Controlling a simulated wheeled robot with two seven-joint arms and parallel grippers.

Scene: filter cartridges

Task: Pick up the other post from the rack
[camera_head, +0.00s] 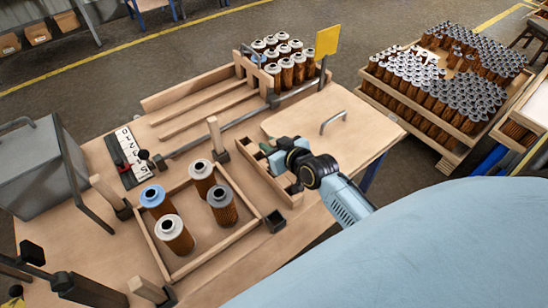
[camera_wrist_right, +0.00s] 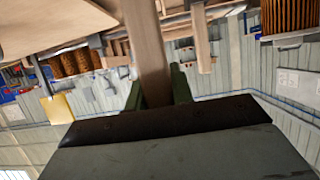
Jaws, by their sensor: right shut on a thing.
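My right gripper (camera_head: 280,158) is over the small wooden rack (camera_head: 264,168) on the right half of the table. In the right wrist view its two green fingers (camera_wrist_right: 160,88) are shut on a pale wooden post (camera_wrist_right: 146,40), which runs out from between them toward the top of the picture. In the head view the gripper largely hides the held post, and I cannot tell whether it is clear of the rack. My left gripper is not in view.
A wooden tray (camera_head: 180,277) holds several filter cartridges left of the rack. Wooden posts stand in dark holders around it, one at its back corner (camera_head: 214,132). A board with a metal handle (camera_head: 333,122) lies behind my right gripper. A yellow sign (camera_head: 327,41) rises at the back.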

